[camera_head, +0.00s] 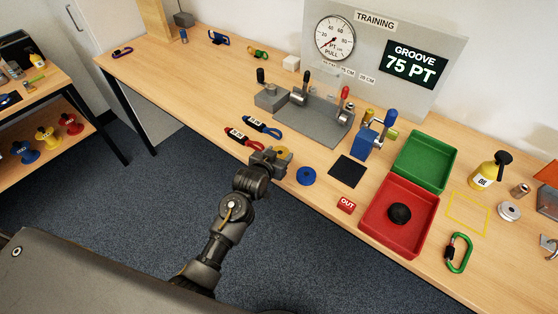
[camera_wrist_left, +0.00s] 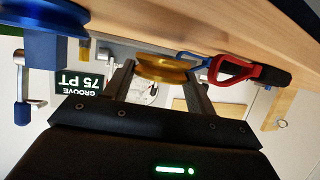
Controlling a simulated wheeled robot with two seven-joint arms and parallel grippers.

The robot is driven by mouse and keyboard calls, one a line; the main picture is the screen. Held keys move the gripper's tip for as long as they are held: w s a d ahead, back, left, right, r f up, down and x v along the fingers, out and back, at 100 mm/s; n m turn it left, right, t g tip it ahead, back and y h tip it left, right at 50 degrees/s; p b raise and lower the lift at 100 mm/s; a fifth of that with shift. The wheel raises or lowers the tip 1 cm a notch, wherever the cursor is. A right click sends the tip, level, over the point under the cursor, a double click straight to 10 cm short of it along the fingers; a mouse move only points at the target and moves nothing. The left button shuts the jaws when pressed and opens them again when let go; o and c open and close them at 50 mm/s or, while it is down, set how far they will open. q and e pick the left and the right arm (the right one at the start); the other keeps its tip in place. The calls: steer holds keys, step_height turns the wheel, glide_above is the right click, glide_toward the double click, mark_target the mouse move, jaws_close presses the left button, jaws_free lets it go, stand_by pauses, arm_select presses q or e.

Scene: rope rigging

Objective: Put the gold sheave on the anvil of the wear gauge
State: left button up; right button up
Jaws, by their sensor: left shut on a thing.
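My left gripper (camera_head: 271,158) is shut on the gold sheave (camera_head: 283,151), near the front edge of the bench. The left wrist view shows the gold sheave (camera_wrist_left: 165,70) between the two fingers, close to the bench surface. I cannot tell whether it touches the bench. A blue upright device with a lever and a metal spindle (camera_head: 368,142), which looks like the wear gauge, stands to the right, beyond a blue sheave (camera_head: 306,176). Its anvil is too small to make out clearly. The display on the back panel reads GROOVE 75 PT (camera_head: 413,65). My right gripper is not in view.
Red (camera_head: 236,141) and blue (camera_head: 262,126) shackle-like tools lie just behind the gripper. A grey fixture plate (camera_head: 312,125) stands behind them. A black mat (camera_head: 347,171), a red tray (camera_head: 376,228) and a green tray (camera_head: 426,186) lie right. The bench's left part is mostly clear.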

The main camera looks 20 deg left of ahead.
arm_select(q)
steer(key=s+r+b, duration=0.1)
steer(key=s+r, duration=0.9)
steer(key=s, duration=0.4)
steer(key=shift+a+r+b, duration=0.3)
steer(key=shift+a+b, duration=0.05)
steer(key=shift+a, duration=0.05)
steer(key=w+a+r+y+b, duration=0.1)
steer(key=w+a+r, duration=0.1)
steer(key=w+r, duration=0.2)
steer(key=w+a+r+n+b, duration=0.1)
steer(key=w+a+r+b, duration=0.1)
steer(key=r, duration=0.8)
steer(key=shift+w+a+n+y, duration=0.35)
steer(key=shift+w+a, duration=0.25)
steer(key=shift+w, duration=0.55)
